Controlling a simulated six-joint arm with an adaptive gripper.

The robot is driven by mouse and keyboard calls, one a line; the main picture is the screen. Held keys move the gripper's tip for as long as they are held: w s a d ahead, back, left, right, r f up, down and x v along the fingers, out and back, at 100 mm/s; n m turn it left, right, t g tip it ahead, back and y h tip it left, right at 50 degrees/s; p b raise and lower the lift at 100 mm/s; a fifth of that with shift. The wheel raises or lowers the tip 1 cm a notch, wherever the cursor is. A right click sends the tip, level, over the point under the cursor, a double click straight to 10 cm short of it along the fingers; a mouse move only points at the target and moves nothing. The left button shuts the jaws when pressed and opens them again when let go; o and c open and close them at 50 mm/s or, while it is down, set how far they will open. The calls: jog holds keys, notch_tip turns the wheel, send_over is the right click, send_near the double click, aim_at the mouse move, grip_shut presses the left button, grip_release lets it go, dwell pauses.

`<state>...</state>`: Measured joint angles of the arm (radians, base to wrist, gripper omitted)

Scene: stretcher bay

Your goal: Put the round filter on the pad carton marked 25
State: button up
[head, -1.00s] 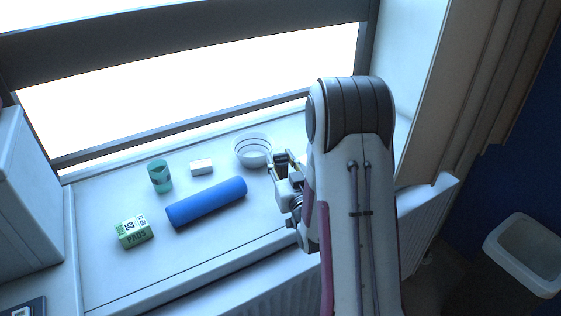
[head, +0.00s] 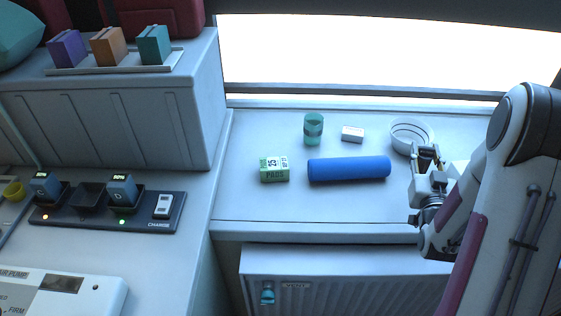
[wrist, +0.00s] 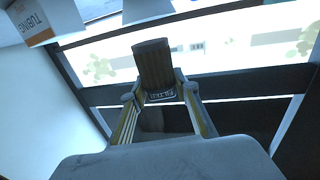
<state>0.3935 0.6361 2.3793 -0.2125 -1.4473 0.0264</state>
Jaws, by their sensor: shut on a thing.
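The round filter (wrist: 153,62) is a dark, ribbed cylinder with a label reading FILTER. In the wrist view it stands between the two fingers of my gripper (wrist: 159,94), which is shut on it. In the head view my gripper (head: 427,157) is at the right of the sill, just in front of the white bowl (head: 399,136), and the filter there is small and dark. The pad carton (head: 274,175), green and white and marked 25 and PADS, sits well to the left of my gripper. Its top looks bare.
A blue roll (head: 349,169) lies between the carton and my gripper. Behind it stand a green cup (head: 313,130) and a small white box (head: 352,133). A charger strip (head: 165,225) is on the left counter. A box lettered TUBING (wrist: 45,20) shows in the wrist view.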

jog(key=w+a+r+n+y, duration=0.1)
jog(key=w+a+n+y, duration=0.15)
jog(key=a, duration=0.65)
jog(key=w+a+r+n+y, duration=0.1)
jog(key=w+a+r+y, duration=0.15)
jog(key=a, duration=0.75)
jog(key=r+n+g+y, duration=0.1)
jog(key=r+n+y, duration=0.15)
jog(key=y, duration=0.25)
send_over(274, 163)
jog(key=shift+f, duration=0.5)
jog(key=shift+n, duration=0.3)
jog(key=shift+f, duration=2.9)
jog(key=shift+f, duration=2.1)
jog(key=shift+f, duration=0.15)
